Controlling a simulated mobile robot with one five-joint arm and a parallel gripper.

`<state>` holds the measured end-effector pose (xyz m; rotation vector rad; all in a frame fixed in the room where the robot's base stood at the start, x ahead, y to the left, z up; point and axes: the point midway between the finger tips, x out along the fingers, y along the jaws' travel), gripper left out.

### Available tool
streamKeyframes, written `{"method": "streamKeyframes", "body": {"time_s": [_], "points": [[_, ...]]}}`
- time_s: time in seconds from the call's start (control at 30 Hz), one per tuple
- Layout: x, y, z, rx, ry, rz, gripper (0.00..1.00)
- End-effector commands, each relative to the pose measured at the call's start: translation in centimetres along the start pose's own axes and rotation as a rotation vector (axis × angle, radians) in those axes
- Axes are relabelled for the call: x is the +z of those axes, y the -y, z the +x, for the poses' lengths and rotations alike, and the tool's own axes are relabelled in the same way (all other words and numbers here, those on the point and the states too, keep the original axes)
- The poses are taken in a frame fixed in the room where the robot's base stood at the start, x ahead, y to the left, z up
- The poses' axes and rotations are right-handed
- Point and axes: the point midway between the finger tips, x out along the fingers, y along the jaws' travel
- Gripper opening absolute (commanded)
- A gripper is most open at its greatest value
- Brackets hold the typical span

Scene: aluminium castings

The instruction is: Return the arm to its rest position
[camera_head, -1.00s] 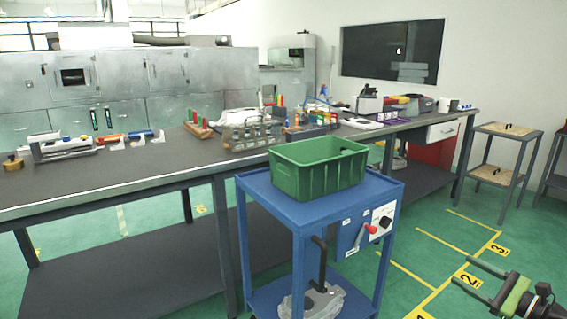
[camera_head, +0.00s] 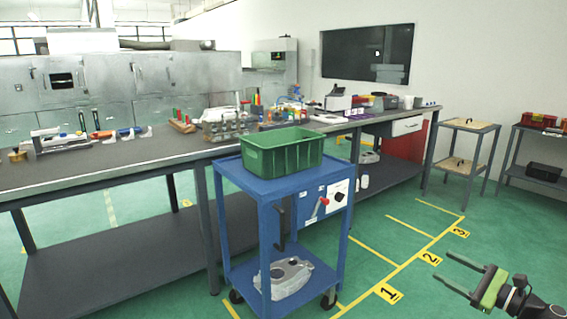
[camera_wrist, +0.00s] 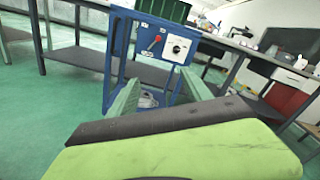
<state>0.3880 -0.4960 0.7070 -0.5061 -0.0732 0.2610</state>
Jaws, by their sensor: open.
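My gripper (camera_head: 463,279) is at the lower right of the head view, held over the green floor. Its two dark fingers are spread apart with nothing between them. In the wrist view, the fingers of my gripper (camera_wrist: 160,95) point toward the blue cart. My arm behind the gripper is mostly cut off by the frame edge. The gripper is apart from the cart and touches nothing that I can see.
A blue cart (camera_head: 283,190) with a green bin (camera_head: 283,158) on top and a grey casting (camera_head: 287,277) below stands ahead. A long workbench (camera_head: 110,165) runs behind it. Shelved stands (camera_head: 468,125) are at right. The marked floor (camera_head: 375,240) between is clear.

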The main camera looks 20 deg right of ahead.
Motion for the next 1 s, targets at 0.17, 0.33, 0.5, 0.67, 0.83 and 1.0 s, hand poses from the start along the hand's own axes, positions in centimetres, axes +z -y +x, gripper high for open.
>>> {"method": "streamKeyframes", "body": {"time_s": [0.17, 0.33, 0.5, 0.67, 0.83, 1.0], "points": [[0.9, -1.4, 4.0, 0.063, 0.034, 0.0, 0.58], [2.1, -3.3, 8.7, 0.138, 0.076, 0.0, 0.58], [4.0, -6.7, 14.8, 0.244, 0.132, 0.0, 0.58], [6.4, -13.0, 22.4, 0.414, 0.168, -0.009, 0.58], [9.1, -24.9, 30.8, 0.697, 0.157, -0.086, 0.58], [10.8, -38.8, 35.3, 1.013, 0.131, -0.317, 0.58]]}}
